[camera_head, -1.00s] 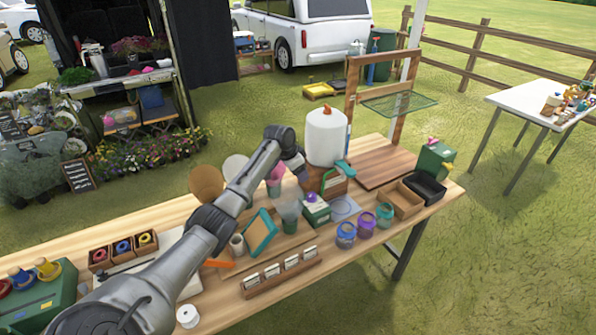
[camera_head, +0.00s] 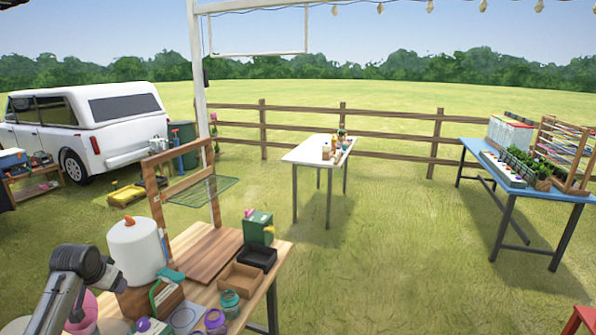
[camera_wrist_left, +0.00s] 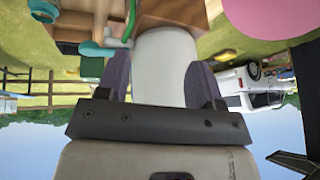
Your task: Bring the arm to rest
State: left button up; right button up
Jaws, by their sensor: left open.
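My left arm (camera_head: 72,272) comes in at the lower left in the head view, bent, its end beside the white drum-like container (camera_head: 137,250) with an orange top. In the left wrist view my left gripper (camera_wrist_left: 160,80) is open. Its dark fingers are apart, and the white container (camera_wrist_left: 165,60) appears in the gap between them. I cannot tell whether it is between the fingers or beyond them. The fingertips are hard to make out in the head view. My right gripper is not in view.
The wooden table (camera_head: 255,291) holds a wooden board (camera_head: 210,255), a brown tray (camera_head: 240,276), a black tray (camera_head: 258,257), a green box (camera_head: 257,232) and several jars. A wooden frame (camera_head: 155,195) rises behind. A white table (camera_head: 310,152) and a blue table (camera_head: 540,189) stand farther off, with open grass between.

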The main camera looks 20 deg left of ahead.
pick_arm(q)
jog(key=w+d+r+m+t+y, duration=0.1)
jog(key=w+d+r+t+y, duration=0.15)
jog(key=d+r, duration=0.6)
jog(key=s+d+f+m+t, duration=0.15)
jog(key=d+f, duration=0.25)
jog(key=d, duration=0.8)
jog(key=s+d+f+m+h, duration=0.1)
jog(key=s+d+f+h, duration=0.1)
jog(key=s+d+f, duration=0.7)
jog(key=s+d+f+m+h, duration=0.2)
jog(key=s+d+f, duration=0.4)
jog(key=d, duration=0.6)
jog(key=s+d+f+g+h, duration=0.1)
jog(key=s+d+f+g, duration=0.2)
jog(key=s+f, duration=0.45)
jog(key=s+d+f+g+h, duration=0.15)
jog(key=s+f, duration=0.25)
jog(key=s, duration=0.6)
notch_tip(320, 180, up, 31)
jog(key=s+p, duration=0.1)
jog(key=p, duration=3)
jog(key=shift+d+n+g+y, duration=0.3)
jog(key=shift+n+g, duration=0.15)
